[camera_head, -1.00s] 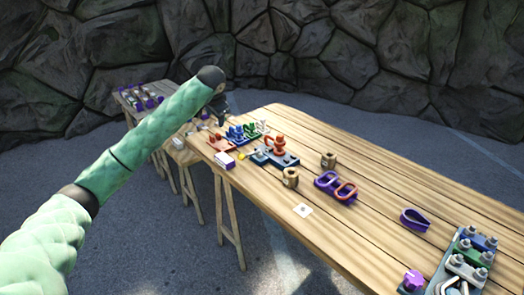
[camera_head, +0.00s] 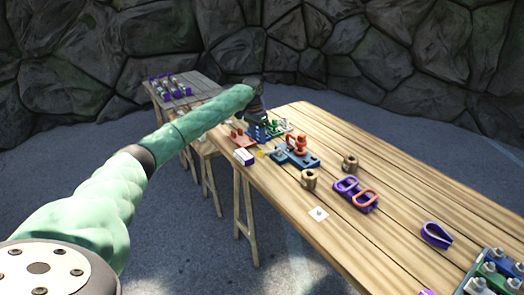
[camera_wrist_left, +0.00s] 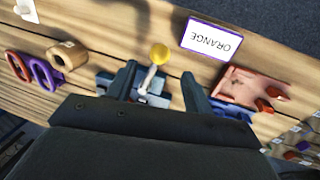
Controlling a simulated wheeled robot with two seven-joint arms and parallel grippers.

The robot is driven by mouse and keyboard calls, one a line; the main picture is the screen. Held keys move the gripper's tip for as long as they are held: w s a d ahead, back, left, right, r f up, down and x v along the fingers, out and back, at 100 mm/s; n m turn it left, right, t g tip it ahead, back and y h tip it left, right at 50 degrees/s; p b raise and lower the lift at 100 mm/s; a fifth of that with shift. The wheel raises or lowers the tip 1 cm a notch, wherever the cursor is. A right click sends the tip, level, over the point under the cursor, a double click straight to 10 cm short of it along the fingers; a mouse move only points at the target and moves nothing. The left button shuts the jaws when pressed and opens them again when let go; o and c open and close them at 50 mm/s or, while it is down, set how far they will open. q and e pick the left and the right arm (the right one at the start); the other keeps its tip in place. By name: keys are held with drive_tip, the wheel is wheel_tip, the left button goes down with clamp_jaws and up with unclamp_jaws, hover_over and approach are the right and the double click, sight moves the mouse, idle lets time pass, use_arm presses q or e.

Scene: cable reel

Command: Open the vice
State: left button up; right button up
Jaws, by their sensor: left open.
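What looks like the vice (camera_head: 296,158) is a blue-grey block with an orange-red upper part, near the far left end of the wooden table. In the left wrist view a pale lever with a yellow ball knob (camera_wrist_left: 159,54) rises from blue-grey metal (camera_wrist_left: 152,98). My left gripper (camera_head: 257,124) is above the table's far end, beside the vice. In the left wrist view its fingers (camera_wrist_left: 160,85) are open and empty, with the lever showing between them; I cannot tell whether they touch it. The gripper body hides much of the vice there. My right gripper is out of view.
A white box labelled ORANGE (camera_wrist_left: 212,40) and a reddish tray (camera_wrist_left: 254,90) lie close by. Wooden blocks (camera_head: 309,179), purple and orange rings (camera_head: 355,193) and a purple loop (camera_head: 436,235) lie along the table. A smaller table (camera_head: 180,92) stands behind.

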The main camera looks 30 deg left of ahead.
use_arm(q)
drive_tip(key=shift+s+d+f+p, duration=0.1)
drive_tip(key=shift+d+f+p, duration=0.2)
drive_tip(key=shift+f, duration=0.85)
drive_tip(key=shift+s+d+f+p, duration=0.15)
drive_tip(key=shift+f+p, duration=0.2)
drive_tip(key=shift+f, duration=0.75)
drive_tip(key=shift+w+d+f+p, duration=0.1)
drive_tip(key=shift+d+f+p, duration=0.2)
drive_tip(key=shift+f, duration=0.85)
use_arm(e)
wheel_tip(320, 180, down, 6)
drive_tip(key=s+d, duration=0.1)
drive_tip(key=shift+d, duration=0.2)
use_arm(q)
drive_tip(key=shift+a, duration=0.15)
clamp_jaws()
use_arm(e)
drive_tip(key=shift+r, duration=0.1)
